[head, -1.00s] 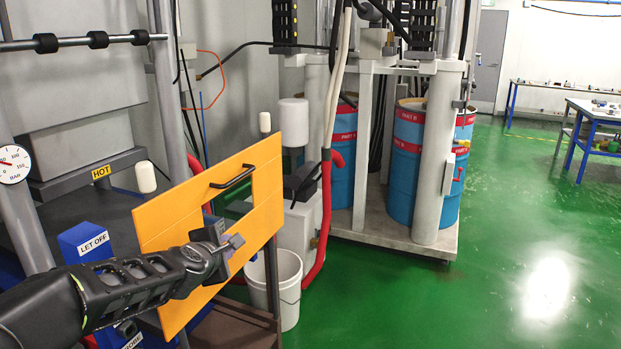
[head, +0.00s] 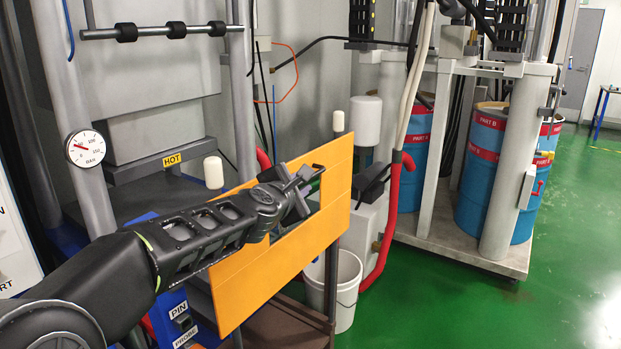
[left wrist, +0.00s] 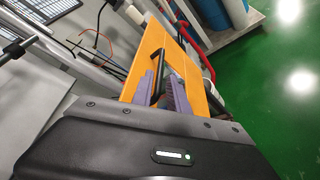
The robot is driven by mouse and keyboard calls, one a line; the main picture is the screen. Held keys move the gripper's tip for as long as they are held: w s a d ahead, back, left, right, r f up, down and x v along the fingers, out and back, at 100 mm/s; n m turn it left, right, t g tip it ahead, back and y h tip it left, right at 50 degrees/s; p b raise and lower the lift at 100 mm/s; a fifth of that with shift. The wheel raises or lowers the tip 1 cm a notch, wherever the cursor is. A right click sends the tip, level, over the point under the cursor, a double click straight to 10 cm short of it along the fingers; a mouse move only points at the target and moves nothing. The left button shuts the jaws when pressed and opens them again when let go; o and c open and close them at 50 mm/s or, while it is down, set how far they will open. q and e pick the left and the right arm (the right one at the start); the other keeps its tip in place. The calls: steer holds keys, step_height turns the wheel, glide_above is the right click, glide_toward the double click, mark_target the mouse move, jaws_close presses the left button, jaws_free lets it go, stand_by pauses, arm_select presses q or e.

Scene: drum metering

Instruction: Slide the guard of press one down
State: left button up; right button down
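The guard of press one is an orange panel (head: 277,258) in front of the press in the head view. It also shows in the left wrist view (left wrist: 148,47). Its black bar handle (left wrist: 156,63) is partly hidden by my left gripper. My left gripper (head: 300,186) is at the handle, in front of the panel. In the left wrist view its two purple-grey fingers (left wrist: 163,88) stand apart, with the handle near the gap between them. I cannot tell whether they touch it. My right gripper is in neither view.
A white capped post (head: 338,121) stands behind the guard's upper edge, with another (head: 213,172) to its left. A white bucket (head: 347,290) and red hose (head: 392,225) are right of the guard. Blue drums (head: 487,170) stand further right. Green floor is clear at right.

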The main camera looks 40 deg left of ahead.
arm_select(q)
steer(key=x, duration=0.7)
steer(key=shift+w, duration=0.25)
steer(key=shift+c, duration=0.3)
jaws_close()
stand_by(0.9)
